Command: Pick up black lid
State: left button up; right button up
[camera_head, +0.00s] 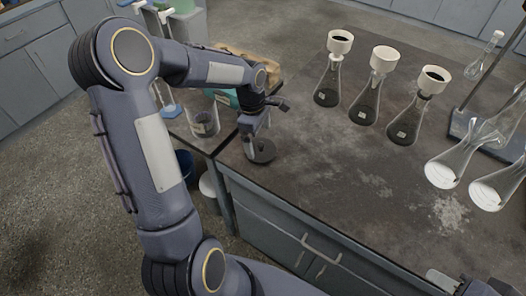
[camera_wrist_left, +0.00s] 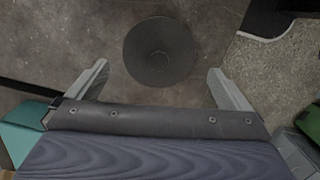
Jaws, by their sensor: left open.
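The black lid (camera_head: 264,151) is a dark round disc lying flat on the worn counter near its left front corner. In the left wrist view the lid (camera_wrist_left: 160,50) shows as a dark circle with a raised middle. My left gripper (camera_head: 250,126) is above the lid and points down; it partly covers the lid in the head view. In the left wrist view its two fingers (camera_wrist_left: 158,68) are wide apart, one on each side of the lid, with nothing between them gripped. My right gripper (camera_head: 460,284) shows only partly at the bottom right edge; its jaws are unclear.
Several flasks stand on the counter; three have white funnel tops, such as this one (camera_head: 328,80). Clear flasks and a stand (camera_head: 490,135) are at the right. A glass beaker (camera_head: 205,124) stands left of my left gripper. The counter's middle front (camera_head: 330,185) is clear.

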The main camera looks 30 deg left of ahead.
aim_at(261, 144)
pick_arm(q)
jog(key=f, duration=0.4)
jog(key=shift+w+d+f, duration=0.1)
jog(key=shift+w+d, duration=0.05)
jog(key=shift+d, duration=0.25)
jog(key=shift+c, duration=0.4)
jog(key=c, duration=0.7)
jog(key=shift+o, duration=0.2)
